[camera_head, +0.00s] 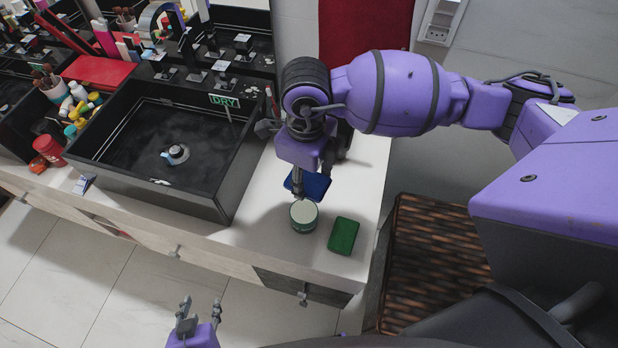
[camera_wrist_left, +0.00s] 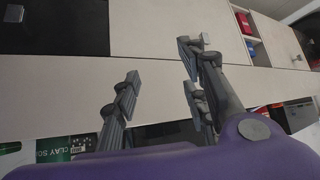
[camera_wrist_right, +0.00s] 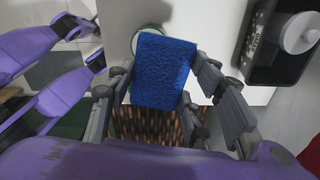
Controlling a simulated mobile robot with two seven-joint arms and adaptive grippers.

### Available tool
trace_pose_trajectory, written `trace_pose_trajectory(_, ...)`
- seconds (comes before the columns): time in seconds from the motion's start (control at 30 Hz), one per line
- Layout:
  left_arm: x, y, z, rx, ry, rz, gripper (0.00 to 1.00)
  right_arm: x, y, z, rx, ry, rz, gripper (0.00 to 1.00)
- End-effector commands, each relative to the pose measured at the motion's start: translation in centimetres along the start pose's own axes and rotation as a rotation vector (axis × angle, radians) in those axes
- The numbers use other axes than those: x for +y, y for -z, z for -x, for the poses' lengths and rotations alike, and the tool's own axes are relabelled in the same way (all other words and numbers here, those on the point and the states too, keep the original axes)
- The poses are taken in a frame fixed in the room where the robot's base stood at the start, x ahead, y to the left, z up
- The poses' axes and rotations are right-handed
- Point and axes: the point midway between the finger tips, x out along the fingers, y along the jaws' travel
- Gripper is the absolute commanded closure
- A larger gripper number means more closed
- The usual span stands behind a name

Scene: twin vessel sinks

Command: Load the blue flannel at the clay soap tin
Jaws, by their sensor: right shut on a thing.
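The blue flannel (camera_head: 313,184) is a flat dark-blue piece held by my right gripper (camera_head: 298,190) just above and behind the round tin. In the right wrist view the bright blue flannel (camera_wrist_right: 165,70) sits between the fingers and covers part of the tin's green rim (camera_wrist_right: 134,42). The clay soap tin (camera_head: 303,215) is round and green with a pale top, upright on the white counter. Its lettered side shows partly in the left wrist view (camera_wrist_left: 55,150). My left gripper (camera_head: 200,312) is open and empty in front of the cabinets, also seen in its wrist view (camera_wrist_left: 158,95).
A dark green block (camera_head: 343,235) lies right of the tin near the counter's edge. A black sink (camera_head: 165,140) with a "DRY" sign (camera_head: 225,101) stands to the left. A red jar (camera_head: 47,149) and several bottles crowd further left. A brown woven surface (camera_head: 435,270) is at right.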

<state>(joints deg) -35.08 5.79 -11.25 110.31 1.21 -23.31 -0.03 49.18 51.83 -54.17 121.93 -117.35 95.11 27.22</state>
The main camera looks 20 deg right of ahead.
Motion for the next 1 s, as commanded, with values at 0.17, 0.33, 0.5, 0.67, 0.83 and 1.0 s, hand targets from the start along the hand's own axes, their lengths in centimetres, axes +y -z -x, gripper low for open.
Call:
trace_pose_trajectory(0.17,0.5,0.5,0.0,0.008,-0.006,0.005,0.6,1.1,-0.1,-1.4,-0.003,0.001,-0.36,0.73)
trace_pose_trajectory(0.33,0.7,0.6,0.0,0.01,-0.008,0.008,0.6,1.8,-0.1,-2.2,-0.006,0.001,-0.565,0.73)
trace_pose_trajectory(0.5,0.7,0.3,0.0,0.004,-0.008,0.009,0.6,2.0,0.0,-2.7,-0.004,0.0,-0.632,0.73)
trace_pose_trajectory(0.67,0.5,-0.9,0.0,-0.015,-0.005,0.009,0.6,2.0,0.0,-3.7,0.001,-0.002,-0.632,0.73)
trace_pose_trajectory(0.83,-0.1,-2.5,-0.1,-0.035,0.006,0.008,0.6,2.1,0.1,-5.4,0.005,-0.004,-0.631,0.73)
trace_pose_trajectory(1.0,-0.5,-3.4,-0.3,-0.043,0.015,0.005,0.6,2.1,0.1,-7.3,0.005,-0.003,-0.63,0.73)
